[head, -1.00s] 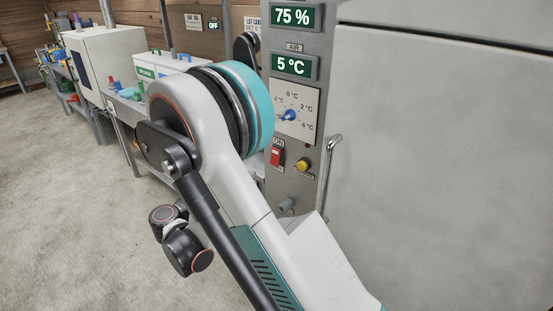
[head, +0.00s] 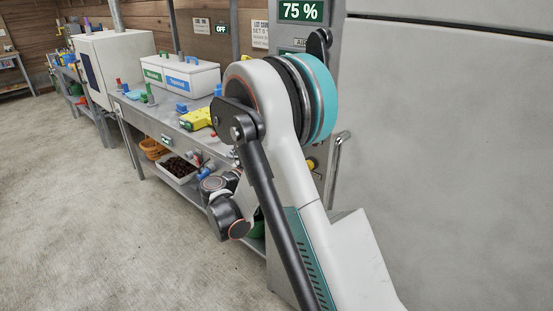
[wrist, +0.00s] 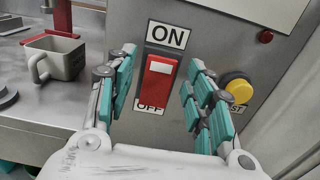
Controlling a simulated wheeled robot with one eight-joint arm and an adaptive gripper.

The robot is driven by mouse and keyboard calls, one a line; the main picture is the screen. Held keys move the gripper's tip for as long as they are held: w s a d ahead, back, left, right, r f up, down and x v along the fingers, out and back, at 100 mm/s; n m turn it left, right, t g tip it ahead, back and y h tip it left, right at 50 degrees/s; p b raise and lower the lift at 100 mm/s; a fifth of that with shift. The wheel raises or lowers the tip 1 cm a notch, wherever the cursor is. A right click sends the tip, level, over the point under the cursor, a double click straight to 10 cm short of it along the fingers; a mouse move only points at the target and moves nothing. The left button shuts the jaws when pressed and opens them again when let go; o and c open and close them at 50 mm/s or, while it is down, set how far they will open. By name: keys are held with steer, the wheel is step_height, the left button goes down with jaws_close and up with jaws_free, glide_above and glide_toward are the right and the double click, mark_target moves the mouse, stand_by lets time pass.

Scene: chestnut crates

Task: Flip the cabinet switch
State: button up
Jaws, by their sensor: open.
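The cabinet switch (wrist: 158,80) is a red rocker with a pale upper end. In the wrist view it sits on a grey panel (wrist: 205,50), with an ON label (wrist: 168,36) above and a partly covered OFF label (wrist: 151,106) below. My gripper (wrist: 162,60) is open, its teal-padded fingers on either side of the switch in the picture. Nothing is between them but the panel and switch behind; contact cannot be told. In the head view my arm hides the switch and my gripper's fingers.
A yellow button (wrist: 238,86) is right of the switch, close to the right finger. A grey mug (wrist: 62,59) stands on the metal bench at left. In the head view, white bins (head: 182,75) and a yellow tool (head: 196,119) are on the bench. The floor at left is clear.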

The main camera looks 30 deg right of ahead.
steer(key=shift+d, duration=0.15)
steer(key=shift+c, duration=0.3)
steer(key=c, duration=1)
steer(key=shift+a+f+t+h+b, duration=0.1)
steer(key=shift+f+t+h+b, duration=0.2)
steer(key=shift+h, duration=0.65)
steer(key=shift+a+f+t+h+b, duration=0.15)
steer(key=shift+t+h, duration=0.25)
steer(key=shift+h, duration=0.55)
